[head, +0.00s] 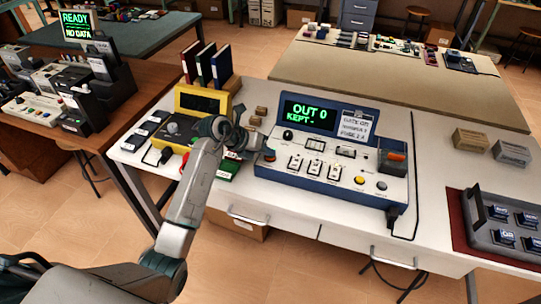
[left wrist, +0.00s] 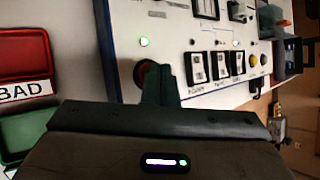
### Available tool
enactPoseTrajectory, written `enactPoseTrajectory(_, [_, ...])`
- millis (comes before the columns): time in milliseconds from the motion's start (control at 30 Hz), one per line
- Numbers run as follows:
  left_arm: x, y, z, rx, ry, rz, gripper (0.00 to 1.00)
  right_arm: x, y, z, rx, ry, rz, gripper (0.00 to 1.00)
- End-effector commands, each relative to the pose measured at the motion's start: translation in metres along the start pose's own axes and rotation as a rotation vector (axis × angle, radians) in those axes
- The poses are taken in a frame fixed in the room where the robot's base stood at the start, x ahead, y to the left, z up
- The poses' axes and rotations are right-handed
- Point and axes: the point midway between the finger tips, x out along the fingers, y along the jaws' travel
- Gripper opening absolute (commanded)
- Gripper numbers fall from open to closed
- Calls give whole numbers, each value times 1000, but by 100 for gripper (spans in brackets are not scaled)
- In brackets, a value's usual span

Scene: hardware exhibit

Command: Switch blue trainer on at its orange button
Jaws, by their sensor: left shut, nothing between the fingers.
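The blue trainer (head: 335,190) stands on the white bench, its screen lit green with "OUT 0" and "KEPT -". An orange-red button (head: 270,155) is at the left of its white panel. In the left wrist view the button (left wrist: 140,72) is partly hidden behind my fingers. My left gripper (head: 260,149) is shut and empty, its tips at the button; I cannot tell whether they touch it. In the left wrist view the fingertips (left wrist: 163,76) overlap the button's right side. A small green lamp (left wrist: 145,42) is lit close to the button. My right gripper is out of view.
A yellow device (head: 190,101) stands left of the trainer, with red and green trays, the red one labelled BAD (left wrist: 25,60), close by. An orange rocker (head: 397,156) is at the trainer's right. A dark key box (head: 500,225) lies on a red mat farther right.

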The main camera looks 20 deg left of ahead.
Motion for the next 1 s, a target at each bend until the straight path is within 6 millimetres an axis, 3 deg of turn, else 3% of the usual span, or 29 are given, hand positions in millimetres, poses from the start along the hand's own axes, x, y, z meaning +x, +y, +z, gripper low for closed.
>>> enactPoseTrajectory(567, [-8,-6,6,0,0,0,0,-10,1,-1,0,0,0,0])
enactPoseTrajectory(1000, [-38,-28,28,0,0,0,0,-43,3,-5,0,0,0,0])
